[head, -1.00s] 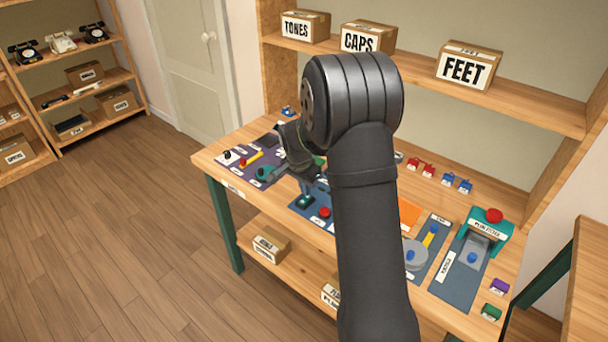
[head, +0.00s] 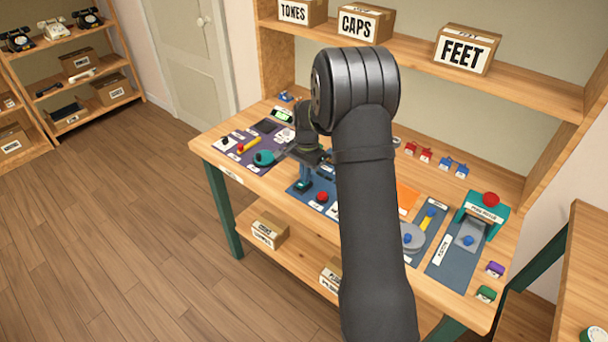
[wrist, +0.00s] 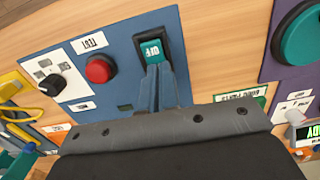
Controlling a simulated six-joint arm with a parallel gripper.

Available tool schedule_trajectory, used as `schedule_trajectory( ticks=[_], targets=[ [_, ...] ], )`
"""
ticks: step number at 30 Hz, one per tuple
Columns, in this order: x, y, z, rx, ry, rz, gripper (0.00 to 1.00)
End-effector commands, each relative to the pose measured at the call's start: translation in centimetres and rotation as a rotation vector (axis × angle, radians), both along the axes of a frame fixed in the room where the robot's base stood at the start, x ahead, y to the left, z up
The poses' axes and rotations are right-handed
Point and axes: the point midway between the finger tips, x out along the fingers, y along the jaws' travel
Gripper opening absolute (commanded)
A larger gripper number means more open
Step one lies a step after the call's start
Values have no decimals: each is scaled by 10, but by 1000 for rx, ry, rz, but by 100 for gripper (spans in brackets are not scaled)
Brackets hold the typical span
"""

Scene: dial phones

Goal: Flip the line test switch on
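The line test switch (wrist: 152,50) is a teal rocker in a black frame on a blue panel. Its visible face reads OFF, upside down in the wrist view. In the head view the switch (head: 303,186) sits at the front of the blue panel. My gripper (wrist: 156,70) has its slim blue-grey fingers together, with nothing seen between them. The fingertips are right at the switch, over its near end; I cannot tell whether they touch it. In the head view my gripper (head: 305,178) points down at the switch, and my arm hides part of the bench.
A red button (wrist: 100,69) is beside the switch, near a TEST label (wrist: 90,42). A white panel with a black knob (wrist: 53,84) lies further left. A teal dial (head: 264,158) is on the purple panel. Fixtures crowd the bench (head: 215,158).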

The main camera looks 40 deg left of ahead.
Motion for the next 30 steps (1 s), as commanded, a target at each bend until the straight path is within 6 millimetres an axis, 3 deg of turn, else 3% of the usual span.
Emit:
schedule_trajectory(
  ticks=[1,17,30],
  targets=[
    [-1,-3,-10,-10,31,1,0],
    [1,-5,-13,-12,44,3,0],
    [-17,-3,-10,-14,52,4,0]
  ],
)
